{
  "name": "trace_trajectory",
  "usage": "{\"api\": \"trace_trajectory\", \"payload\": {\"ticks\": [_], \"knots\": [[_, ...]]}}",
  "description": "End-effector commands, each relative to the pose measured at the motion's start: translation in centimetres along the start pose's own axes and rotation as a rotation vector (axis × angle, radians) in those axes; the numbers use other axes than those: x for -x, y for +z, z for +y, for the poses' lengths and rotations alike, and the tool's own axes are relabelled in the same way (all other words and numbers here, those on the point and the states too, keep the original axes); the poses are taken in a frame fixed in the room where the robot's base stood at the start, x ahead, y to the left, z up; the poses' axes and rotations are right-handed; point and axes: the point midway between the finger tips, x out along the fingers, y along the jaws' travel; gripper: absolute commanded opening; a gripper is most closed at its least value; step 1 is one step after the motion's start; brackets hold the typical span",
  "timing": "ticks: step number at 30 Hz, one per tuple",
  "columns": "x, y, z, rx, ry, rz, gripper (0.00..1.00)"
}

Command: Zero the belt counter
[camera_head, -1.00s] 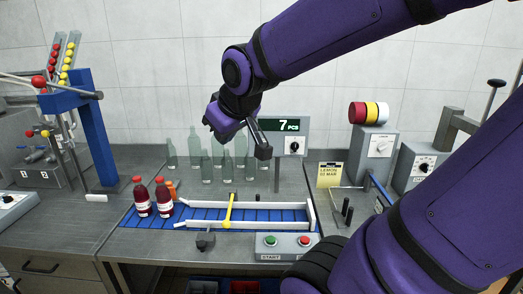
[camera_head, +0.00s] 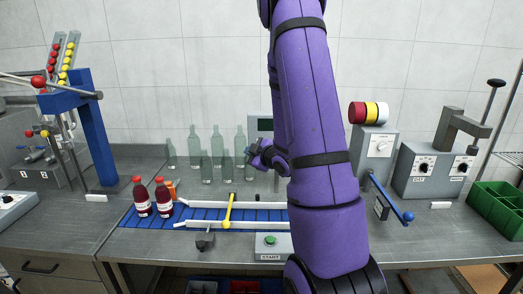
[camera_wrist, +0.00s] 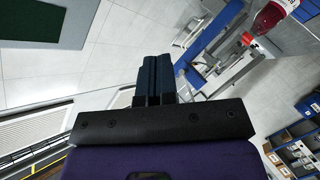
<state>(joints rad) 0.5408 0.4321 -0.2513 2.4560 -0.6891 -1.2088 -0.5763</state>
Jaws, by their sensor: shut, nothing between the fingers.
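The belt counter (camera_head: 260,124) stands at the back of the belt on a post. In the head view only the left edge of its grey housing shows; my arm hides its number and knob. My gripper (camera_wrist: 153,62) is shut and empty in the wrist view, its dark fingers together. In the head view my wrist is folded in front of the counter's post, and I cannot make out the fingertips. A dark green panel with a grey border fills the top left of the wrist view; I cannot tell whether it is the counter's screen.
Clear bottles (camera_head: 217,145) stand behind the blue belt (camera_head: 180,222), close left of my wrist. Red bottles (camera_head: 163,197) stand at its left end, and a yellow gate (camera_head: 228,210) crosses it. A green start button (camera_head: 270,240) is in front. A blue lever (camera_head: 390,195) sits right.

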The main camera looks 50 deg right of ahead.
Motion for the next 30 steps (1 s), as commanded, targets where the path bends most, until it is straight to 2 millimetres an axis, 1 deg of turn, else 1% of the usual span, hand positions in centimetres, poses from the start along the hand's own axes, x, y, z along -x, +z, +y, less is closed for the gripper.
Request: {"api": "trace_trajectory", "payload": {"ticks": [1, 3, 6, 9, 13, 23, 26, 30], "knots": [[0.1, 1.5, -0.5, 0.005, 0.006, 0.021, 0.00], [0.5, 2.8, -0.9, 0.017, 0.020, 0.060, 0.00], [0.9, 4.0, -1.4, 0.027, 0.038, 0.105, 0.00], [1.3, 4.7, -1.7, 0.031, 0.050, 0.134, 0.00], [1.5, 5.0, -1.8, 0.034, 0.059, 0.149, 0.00], [1.5, 5.0, -1.7, 0.034, 0.059, 0.150, 0.00], [1.2, 5.2, -1.5, 0.035, 0.059, 0.151, 0.00], [0.3, 5.6, -0.8, 0.035, 0.060, 0.151, 0.00]]}}
